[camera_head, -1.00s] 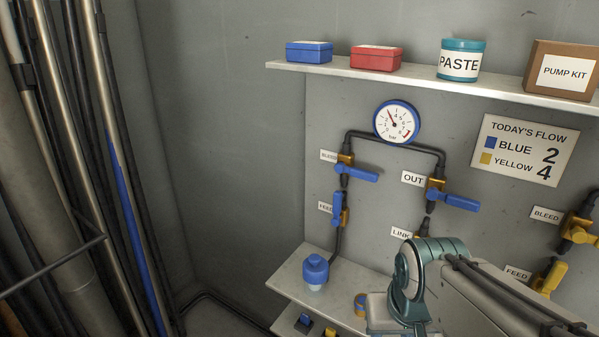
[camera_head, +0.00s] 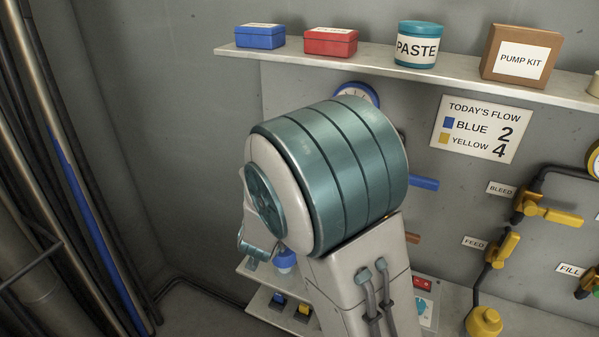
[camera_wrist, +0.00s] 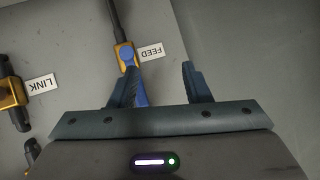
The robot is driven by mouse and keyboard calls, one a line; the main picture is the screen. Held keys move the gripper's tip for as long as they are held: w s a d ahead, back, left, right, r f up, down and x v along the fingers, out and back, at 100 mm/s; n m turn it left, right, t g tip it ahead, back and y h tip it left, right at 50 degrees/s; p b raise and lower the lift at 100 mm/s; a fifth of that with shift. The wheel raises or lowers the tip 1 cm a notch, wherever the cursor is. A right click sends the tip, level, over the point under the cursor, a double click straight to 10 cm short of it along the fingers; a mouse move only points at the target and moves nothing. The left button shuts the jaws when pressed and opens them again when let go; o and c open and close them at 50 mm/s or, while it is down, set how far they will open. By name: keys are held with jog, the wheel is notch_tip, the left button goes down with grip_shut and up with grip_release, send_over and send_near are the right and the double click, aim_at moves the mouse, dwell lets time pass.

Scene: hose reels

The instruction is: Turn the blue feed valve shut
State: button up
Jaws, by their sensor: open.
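The blue feed valve (camera_wrist: 127,54) shows in the wrist view, a blue hub on a brass body on a dark pipe, beside the FEED label (camera_wrist: 151,53). Its blue handle (camera_wrist: 139,92) runs on from the hub, roughly in line with the pipe, beside the left-hand finger and partly covered by it. My gripper (camera_wrist: 158,72) is open, its fingers wide apart, with the handle at the left side of the gap. I cannot tell whether finger and handle touch. In the head view my arm hides this valve.
The LINK valve (camera_wrist: 14,95) is at the left in the wrist view. In the head view, a blue OUT handle (camera_head: 424,183) shows right of my arm. The yellow feed valve (camera_head: 502,248) is farther right. A shelf with boxes (camera_head: 330,41) and a paste jar (camera_head: 419,45) is above.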

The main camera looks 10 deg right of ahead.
jog(key=w+d+r+t+h+p, duration=0.1)
jog(key=w+d+h, duration=0.1)
jog(key=w+d, duration=0.1)
jog(key=w+d+m+t+h+p, duration=0.1)
jog(key=w+d+h+p, duration=0.1)
jog(key=w+d+h, duration=0.1)
jog(key=w+d+r+t+h+p, duration=0.1)
jog(key=w+d+h, duration=0.2)
jog(key=w, duration=0.1)
jog(key=shift+r+m, duration=0.3)
jog(key=shift+r, duration=0.05)
dwell(0.3)
grip_shut()
